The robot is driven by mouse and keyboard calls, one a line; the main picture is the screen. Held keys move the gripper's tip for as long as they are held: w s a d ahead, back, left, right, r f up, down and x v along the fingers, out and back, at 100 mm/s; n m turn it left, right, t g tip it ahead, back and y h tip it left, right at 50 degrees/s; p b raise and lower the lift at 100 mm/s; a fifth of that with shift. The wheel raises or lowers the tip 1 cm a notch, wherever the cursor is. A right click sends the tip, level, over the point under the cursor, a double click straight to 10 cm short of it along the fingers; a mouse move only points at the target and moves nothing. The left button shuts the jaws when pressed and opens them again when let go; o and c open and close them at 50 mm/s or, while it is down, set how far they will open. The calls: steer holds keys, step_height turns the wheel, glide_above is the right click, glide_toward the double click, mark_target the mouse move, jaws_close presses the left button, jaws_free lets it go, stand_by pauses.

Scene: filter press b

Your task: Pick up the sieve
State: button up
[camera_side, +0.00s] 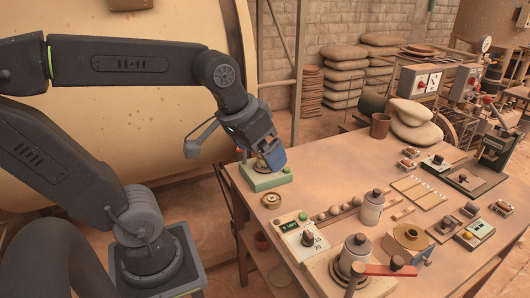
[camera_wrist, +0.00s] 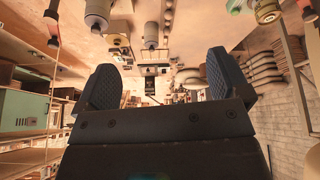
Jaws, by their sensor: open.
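I cannot tell for certain which thing is the sieve. A round brass vessel with a dark centre (camera_side: 409,241) stands at the front right of the table (camera_side: 330,180) and looks most like one. My gripper (camera_side: 272,157) is at the table's far left corner, well away from that vessel, just over a small green device (camera_side: 266,179) with a round top partly hidden by the jaws. In the wrist view my gripper (camera_wrist: 164,85) has its two dark pads wide apart with nothing between them.
Two grey lidded canisters (camera_side: 372,208) (camera_side: 355,252) stand near the table's middle and front. A digital meter (camera_side: 300,238) and a small round tin (camera_side: 271,200) are on the left. A brown pot (camera_side: 380,126) and pale sacks (camera_side: 415,125) are at the back.

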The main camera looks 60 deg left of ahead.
steer(key=w+a+f+n+g, duration=0.1)
steer(key=w+a+n+g, duration=0.2)
steer(key=w+a+n, duration=1.05)
steer(key=w+a+f+g, duration=0.1)
steer(key=w+a+f, duration=0.15)
steer(key=a, duration=0.65)
steer(key=w+a+f+g, duration=0.1)
steer(key=a+f, duration=0.3)
steer(key=a, duration=0.6)
steer(key=shift+n, duration=0.55)
step_height(320, 180, down, 8)
steer(key=shift+f, duration=0.1)
steer(key=shift+w+d+f, duration=0.1)
steer(key=shift+d+f, duration=0.05)
steer(key=shift+f, duration=3)
steer(key=c, duration=1)
steer(key=shift+r, duration=0.1)
steer(key=shift+c, duration=0.2)
